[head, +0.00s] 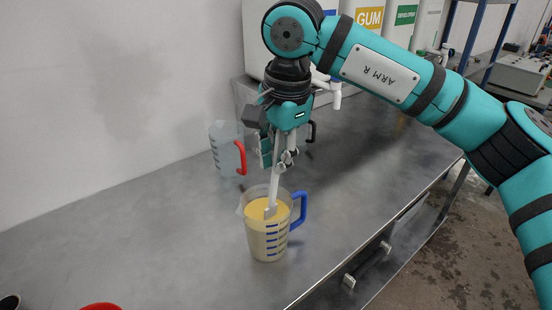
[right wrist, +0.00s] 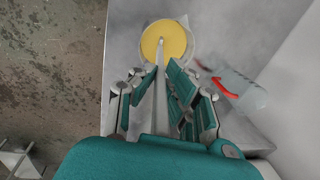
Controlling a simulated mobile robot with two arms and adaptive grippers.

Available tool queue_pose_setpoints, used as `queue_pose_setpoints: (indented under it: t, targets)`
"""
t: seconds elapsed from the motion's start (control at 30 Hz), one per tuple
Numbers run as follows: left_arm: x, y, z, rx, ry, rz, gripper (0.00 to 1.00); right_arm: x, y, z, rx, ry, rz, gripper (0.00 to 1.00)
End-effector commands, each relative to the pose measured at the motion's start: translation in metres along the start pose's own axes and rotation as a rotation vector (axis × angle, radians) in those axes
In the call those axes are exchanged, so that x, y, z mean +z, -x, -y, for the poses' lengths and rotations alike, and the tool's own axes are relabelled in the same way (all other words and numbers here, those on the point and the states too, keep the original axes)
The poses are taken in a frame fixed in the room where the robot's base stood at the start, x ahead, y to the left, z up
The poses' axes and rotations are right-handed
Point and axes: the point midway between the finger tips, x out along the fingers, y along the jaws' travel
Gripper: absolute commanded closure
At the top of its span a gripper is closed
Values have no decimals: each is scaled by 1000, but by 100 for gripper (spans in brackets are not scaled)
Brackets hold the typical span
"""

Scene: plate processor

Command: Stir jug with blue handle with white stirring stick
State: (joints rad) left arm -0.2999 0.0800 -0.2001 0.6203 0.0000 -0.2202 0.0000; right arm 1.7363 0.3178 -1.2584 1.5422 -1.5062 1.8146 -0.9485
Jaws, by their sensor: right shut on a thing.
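The jug with the blue handle (head: 268,238) stands upright on the metal table and holds a yellow liquid. Its blue handle (head: 300,208) points right in the head view. My right gripper (head: 281,157) is above the jug, shut on the white stirring stick (head: 273,190). The stick hangs down and its lower end is inside the jug, at or in the liquid. In the right wrist view the stick (right wrist: 158,90) runs from between the fingers to the yellow liquid (right wrist: 165,42). My left gripper is not in view.
A clear jug with a red handle (head: 226,150) stands behind, near the wall. A black handle (head: 312,131) shows behind my right gripper. A red round object (head: 101,306) is at the bottom left edge.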

Motion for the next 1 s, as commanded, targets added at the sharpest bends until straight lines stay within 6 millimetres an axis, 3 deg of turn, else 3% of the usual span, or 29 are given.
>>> queue_pose_setpoints:
  t: [1.0]
  targets:
    - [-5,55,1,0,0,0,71,0,84,0,1,0,0,100]
